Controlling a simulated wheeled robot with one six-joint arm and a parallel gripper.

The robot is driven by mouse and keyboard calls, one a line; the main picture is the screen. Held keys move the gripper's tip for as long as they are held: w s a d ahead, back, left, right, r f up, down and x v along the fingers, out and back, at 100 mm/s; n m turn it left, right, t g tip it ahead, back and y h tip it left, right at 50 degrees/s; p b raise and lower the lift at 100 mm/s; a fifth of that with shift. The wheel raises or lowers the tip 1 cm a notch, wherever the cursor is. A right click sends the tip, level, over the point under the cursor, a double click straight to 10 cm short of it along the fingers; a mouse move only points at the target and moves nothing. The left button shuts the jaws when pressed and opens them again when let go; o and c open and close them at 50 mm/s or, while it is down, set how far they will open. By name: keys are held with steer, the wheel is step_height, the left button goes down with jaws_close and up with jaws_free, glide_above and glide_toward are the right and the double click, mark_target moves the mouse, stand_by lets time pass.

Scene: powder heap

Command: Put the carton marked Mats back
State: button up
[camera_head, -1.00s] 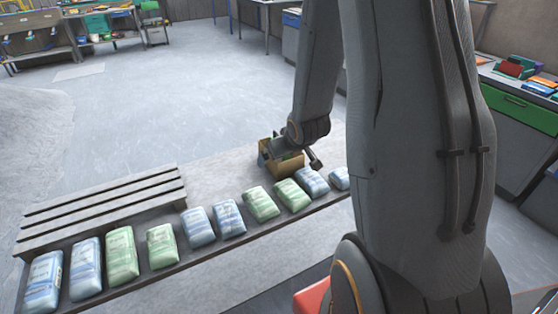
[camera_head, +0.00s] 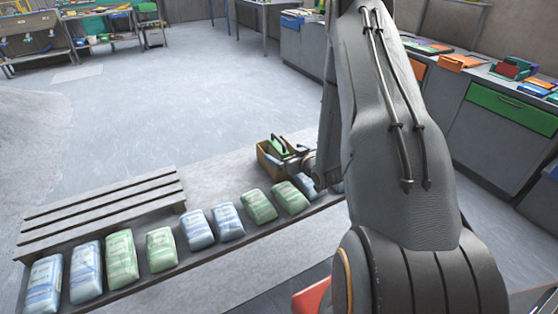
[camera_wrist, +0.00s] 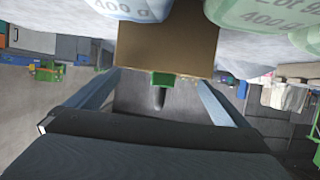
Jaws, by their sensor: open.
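In the head view the gripper is beside the box's right side, partly hidden by my wrist.
A slatted pallet (camera_head: 105,212) is at left. A bench with a green drawer (camera_head: 512,108) stands at right.

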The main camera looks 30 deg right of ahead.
mark_target(279, 149)
steer(key=shift+p+x, duration=1.2)
steer(key=shift+x, duration=1.9)
steer(key=shift+f, duration=0.1)
steer(key=c, duration=1.3)
